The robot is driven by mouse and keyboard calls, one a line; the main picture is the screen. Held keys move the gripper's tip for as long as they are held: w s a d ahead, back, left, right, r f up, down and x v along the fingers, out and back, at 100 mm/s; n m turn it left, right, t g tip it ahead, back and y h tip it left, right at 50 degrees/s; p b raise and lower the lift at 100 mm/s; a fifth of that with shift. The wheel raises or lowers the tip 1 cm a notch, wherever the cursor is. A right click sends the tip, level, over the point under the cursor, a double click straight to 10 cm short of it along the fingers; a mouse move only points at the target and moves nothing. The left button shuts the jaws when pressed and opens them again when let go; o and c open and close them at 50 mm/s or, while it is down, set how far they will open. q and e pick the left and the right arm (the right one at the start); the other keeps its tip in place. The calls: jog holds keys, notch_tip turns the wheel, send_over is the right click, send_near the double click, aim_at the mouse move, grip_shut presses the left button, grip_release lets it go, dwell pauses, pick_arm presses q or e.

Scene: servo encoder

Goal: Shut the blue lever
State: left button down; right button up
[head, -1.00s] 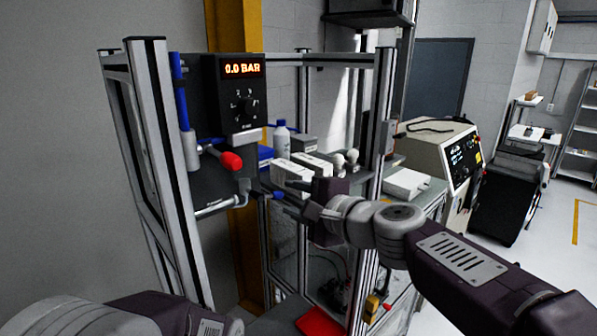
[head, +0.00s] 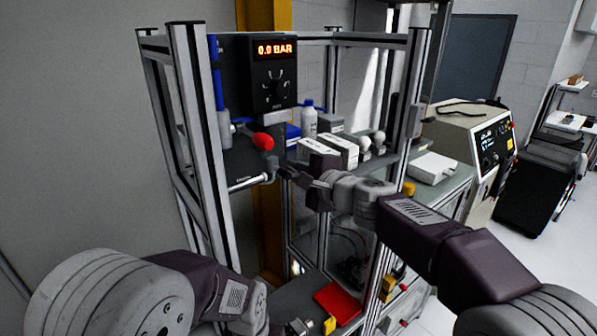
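The valve (head: 271,166) sits at the end of a short silver pipe (head: 249,182) on the panel. The blue lever, seen earlier sticking out to the right of this valve, is not clearly visible now; my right gripper covers that spot. My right gripper (head: 288,174) is right beside the valve, coming from the right. Its fingertips are small and dark, so I cannot tell whether they are closed or touch the lever. My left arm (head: 195,275) is low at the bottom left; its gripper fingers do not show.
A red-handled lever (head: 262,141) sits just above the valve. The gauge box (head: 272,75) above reads 0.0 BAR. Frame posts (head: 402,110) stand close to my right arm. White boxes (head: 330,150) and a bottle (head: 309,118) stand behind. A red tray (head: 338,302) lies below.

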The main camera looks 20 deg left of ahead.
grip_shut()
jog(key=shift+n+b, duration=0.4)
jog(key=shift+b, duration=0.35)
jog(key=shift+w+d+r+n+t+b, duration=0.15)
jog(key=shift+r+n+t+b, duration=0.4)
jog(key=shift+r+n, duration=0.35)
jog(key=shift+f, duration=0.1)
jog(key=shift+o, duration=2.2)
grip_release()
jog(key=shift+o, duration=1.2)
jog(key=shift+w, duration=0.2)
